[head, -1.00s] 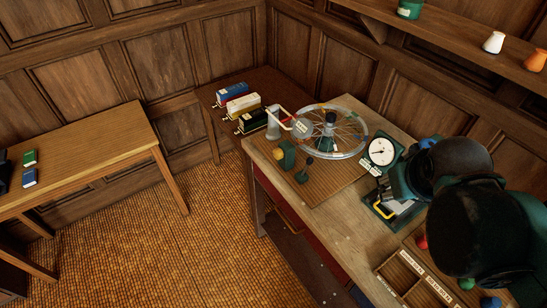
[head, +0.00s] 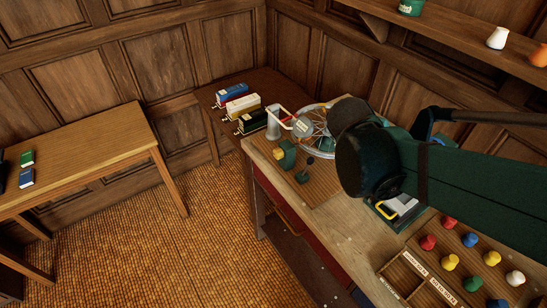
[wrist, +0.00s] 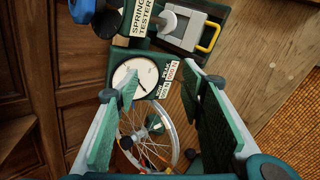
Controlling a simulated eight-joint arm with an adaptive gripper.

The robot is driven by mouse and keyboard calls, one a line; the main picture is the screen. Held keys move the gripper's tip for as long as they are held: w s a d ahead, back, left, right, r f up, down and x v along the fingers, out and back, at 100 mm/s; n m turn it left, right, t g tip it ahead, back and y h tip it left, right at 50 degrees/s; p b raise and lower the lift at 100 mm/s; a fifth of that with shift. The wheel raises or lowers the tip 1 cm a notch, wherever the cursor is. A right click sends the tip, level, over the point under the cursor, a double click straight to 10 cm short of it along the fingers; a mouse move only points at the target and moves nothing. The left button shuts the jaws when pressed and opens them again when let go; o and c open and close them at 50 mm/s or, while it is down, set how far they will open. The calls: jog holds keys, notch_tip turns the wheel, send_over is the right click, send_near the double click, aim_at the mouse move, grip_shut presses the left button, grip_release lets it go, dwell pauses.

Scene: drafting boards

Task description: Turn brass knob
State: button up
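The spring tester (wrist: 142,18) is at the top of the wrist view. In the head view my arm hides the dial, the fingertips and much of the wheel (head: 318,116).
Blue, white and black boxes (head: 252,121) with small metallic fittings stand on the back table. A green block (head: 285,154) sits near the wheel. A tray (head: 400,280) and several coloured knobs (head: 450,262) are at the bench's front right. A yellow handle (head: 385,209) shows beneath my arm.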

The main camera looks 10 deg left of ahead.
jog(key=w+a+f+n+t+h+b, duration=0.1)
jog(key=w+a+n+h, duration=0.2)
jog(key=w+a+n, duration=0.3)
jog(key=n+t+h+b, duration=0.4)
jog(key=n+t+b, duration=0.2)
send_near(275, 155)
jog(key=w, duration=0.1)
jog(key=shift+w+d+f, duration=0.1)
jog(key=shift+d+f, duration=0.05)
jog(key=shift+d, duration=0.35)
jog(key=shift+w+d, duration=0.1)
jog(key=shift+b+x, duration=0.45)
jog(key=shift+x, duration=3.3)
jog(key=shift+c, duration=0.2)
jog(key=c, duration=0.8)
